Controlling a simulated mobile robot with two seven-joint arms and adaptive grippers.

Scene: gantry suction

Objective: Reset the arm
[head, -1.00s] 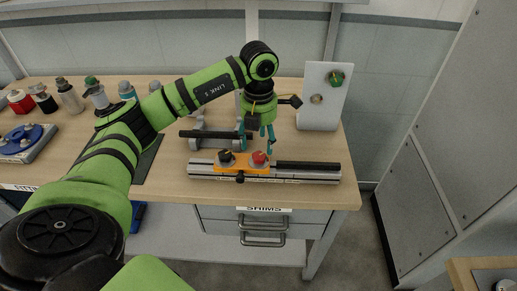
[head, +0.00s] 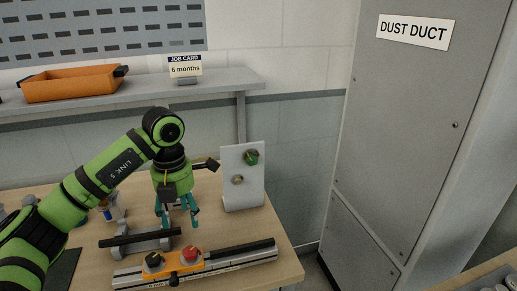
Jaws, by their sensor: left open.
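My left arm, green and black, comes in from the left in the head view. My left gripper (head: 178,217) points down with its teal fingers apart and nothing between them. It hangs above the bench, near a grey bracket with a black bar (head: 140,237). In front of it lies a metal rail (head: 232,262) with an orange carriage (head: 160,270). The carriage bears a black knob (head: 153,260) and a red knob (head: 190,253). My right gripper is out of view.
A white upright panel (head: 243,190) with a green knob (head: 251,157) stands right of the gripper. An orange tray (head: 72,84) and a job card (head: 185,67) sit on the shelf (head: 215,82) behind. A grey dust duct cabinet (head: 405,130) stands at the right, past the bench edge.

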